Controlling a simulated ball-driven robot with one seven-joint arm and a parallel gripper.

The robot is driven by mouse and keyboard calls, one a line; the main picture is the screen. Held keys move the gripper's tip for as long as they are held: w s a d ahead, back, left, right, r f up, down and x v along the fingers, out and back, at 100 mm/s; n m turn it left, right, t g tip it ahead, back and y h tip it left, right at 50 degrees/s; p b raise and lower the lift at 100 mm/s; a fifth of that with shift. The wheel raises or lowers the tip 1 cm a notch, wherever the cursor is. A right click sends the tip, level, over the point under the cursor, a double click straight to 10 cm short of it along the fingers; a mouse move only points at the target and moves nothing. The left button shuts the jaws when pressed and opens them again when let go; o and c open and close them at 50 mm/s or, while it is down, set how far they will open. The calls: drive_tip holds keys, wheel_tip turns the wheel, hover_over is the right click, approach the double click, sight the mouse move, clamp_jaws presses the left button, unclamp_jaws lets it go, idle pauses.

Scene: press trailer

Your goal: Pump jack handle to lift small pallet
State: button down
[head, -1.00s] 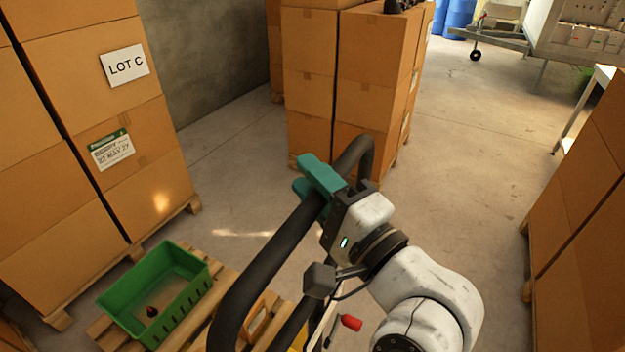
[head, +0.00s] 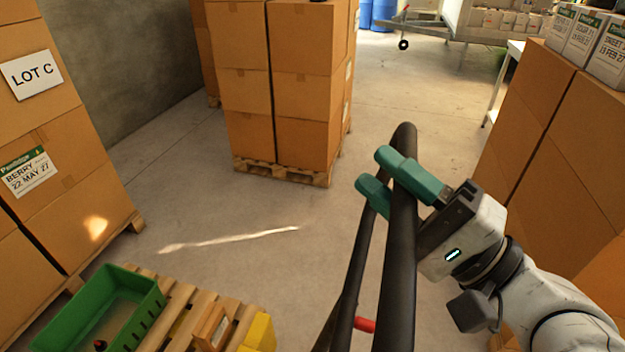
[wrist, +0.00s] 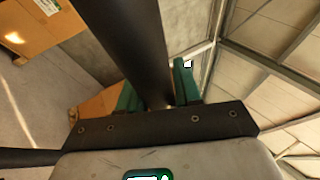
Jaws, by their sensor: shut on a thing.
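The black jack handle (head: 402,240) is a looped tube rising from the bottom of the head view, right of centre. My gripper (head: 388,184) has teal fingers shut around the near bar of the handle close to its top. In the wrist view the handle bar (wrist: 125,45) passes between the two fingers of my gripper (wrist: 158,90). The small wooden pallet (head: 178,318) is on the floor at bottom left, with a green crate (head: 150,305) on it. The lower part of the jack is out of the frame.
Stacked boxes stand on a pallet (head: 285,172) ahead. A tall stack labelled LOT C (head: 85,190) stands left, and more boxes (head: 560,150) stand close on the right beside my arm. Clear floor (head: 225,215) lies between. A trailer (head: 490,28) stands at the back.

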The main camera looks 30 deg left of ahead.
drive_tip(key=w+d+f+b, duration=0.1)
drive_tip(key=d+f+b, duration=0.1)
drive_tip(key=d, duration=0.5)
drive_tip(key=w+d+f+m+t+y+b, duration=0.1)
drive_tip(key=w+d+f+b, duration=0.1)
drive_tip(key=d+b, duration=0.2)
drive_tip(key=w+d+f+m+t+y+b, duration=0.1)
drive_tip(key=w+d+f+b, duration=0.1)
drive_tip(key=d, duration=0.9)
drive_tip(key=shift+w+f+b, duration=0.2)
drive_tip(key=shift+f+b, duration=0.15)
drive_tip(key=shift+b, duration=0.3)
drive_tip(key=c, duration=0.9)
unclamp_jaws()
drive_tip(key=shift+a, duration=0.1)
drive_tip(key=shift+o, duration=0.2)
drive_tip(key=b+v, duration=0.1)
drive_tip(key=v, duration=0.9)
drive_tip(key=shift+d+f, duration=0.25)
drive_tip(key=shift+d, duration=0.05)
drive_tip(key=shift+s+f, duration=0.1)
